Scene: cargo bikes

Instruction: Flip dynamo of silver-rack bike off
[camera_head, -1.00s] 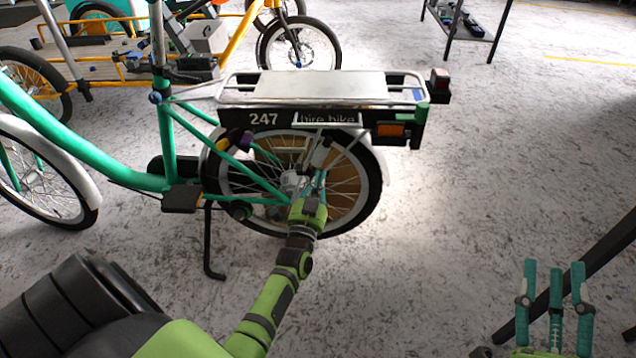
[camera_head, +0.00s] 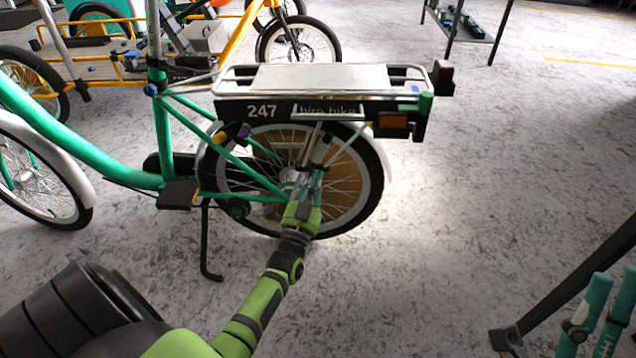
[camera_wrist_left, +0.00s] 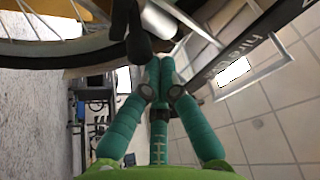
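The silver-rack bike has a teal frame (camera_head: 110,170), a silver rear rack (camera_head: 320,78) and a black side plate marked 247. A small dark and silver cylinder, apparently the dynamo (camera_head: 320,152), sits by the upper part of the rear wheel below the plate. My left gripper (camera_head: 317,178) points up from beside the rear hub, its tips just below that cylinder. In the left wrist view its teal fingers (camera_wrist_left: 159,66) come together, close to a black part (camera_wrist_left: 138,40) by the tyre. Contact is unclear. My right gripper (camera_head: 606,290) is at the lower right, fingers apart, partly cut off.
An orange-framed cargo bike (camera_head: 105,62) stands behind at the upper left. A dark-legged table (camera_head: 466,28) is at the top right. A black kickstand (camera_head: 206,245) reaches the floor. The floor right of the rear wheel is clear.

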